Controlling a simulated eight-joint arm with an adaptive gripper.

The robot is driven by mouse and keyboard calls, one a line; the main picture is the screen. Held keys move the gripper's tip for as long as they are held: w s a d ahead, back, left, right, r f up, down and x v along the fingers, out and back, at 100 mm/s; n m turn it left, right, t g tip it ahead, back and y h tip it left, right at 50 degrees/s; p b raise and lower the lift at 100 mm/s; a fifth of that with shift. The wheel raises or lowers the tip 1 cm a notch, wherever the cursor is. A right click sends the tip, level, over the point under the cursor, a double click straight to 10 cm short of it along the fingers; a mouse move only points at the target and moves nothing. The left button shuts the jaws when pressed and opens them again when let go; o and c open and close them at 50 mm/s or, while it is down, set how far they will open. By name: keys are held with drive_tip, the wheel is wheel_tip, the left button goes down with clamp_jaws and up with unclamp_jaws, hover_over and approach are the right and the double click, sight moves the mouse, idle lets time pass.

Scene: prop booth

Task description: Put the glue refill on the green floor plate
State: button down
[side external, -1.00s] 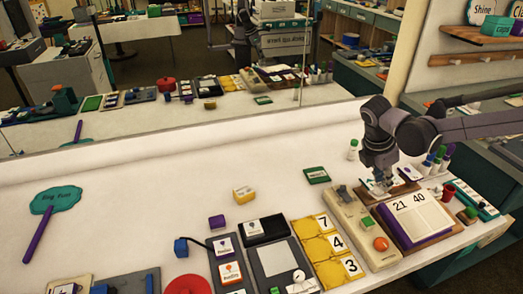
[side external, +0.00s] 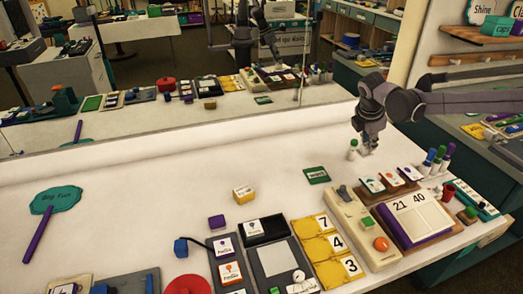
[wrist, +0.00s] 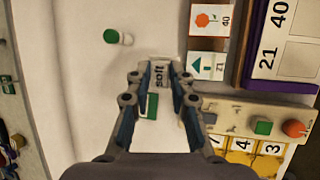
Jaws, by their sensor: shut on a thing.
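My gripper (side external: 368,150) is raised above the white table, pointing down. In the wrist view my gripper (wrist: 160,78) is shut on a small pale thing with dark lettering, apparently the glue refill (wrist: 160,74). The fingers hide its sides, and it is hard to make out in the side view. The flat green floor plate (side external: 316,175) lies on the table to the left of my gripper, with a pale label on it. In the wrist view the plate (wrist: 151,106) shows partly below the held thing, between the fingers.
A white bottle with a green cap (side external: 352,149) stands close by my gripper. A rack with picture cards (side external: 391,179), a calendar (side external: 421,216) and a beige button box (side external: 362,228) are at the right. A yellow block (side external: 243,195) is left of the plate. The table behind the plate is clear.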

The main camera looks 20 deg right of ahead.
drive_tip(key=shift+w+a+f, duration=0.1)
drive_tip(key=shift+w+f, duration=0.05)
drive_tip(key=shift+w, duration=0.4)
drive_tip(key=shift+w+a+f, duration=0.1)
drive_tip(key=shift+w, duration=0.4)
hover_over(317, 177)
wheel_tip(317, 177, down, 7)
drive_tip(key=shift+d+r, duration=0.1)
drive_tip(key=shift+d, duration=0.05)
drive_tip(key=shift+w+f, duration=0.1)
drive_tip(key=shift+f, duration=1.95)
drive_tip(key=shift+f, duration=0.1)
drive_tip(key=c, duration=1.2)
unclamp_jaws()
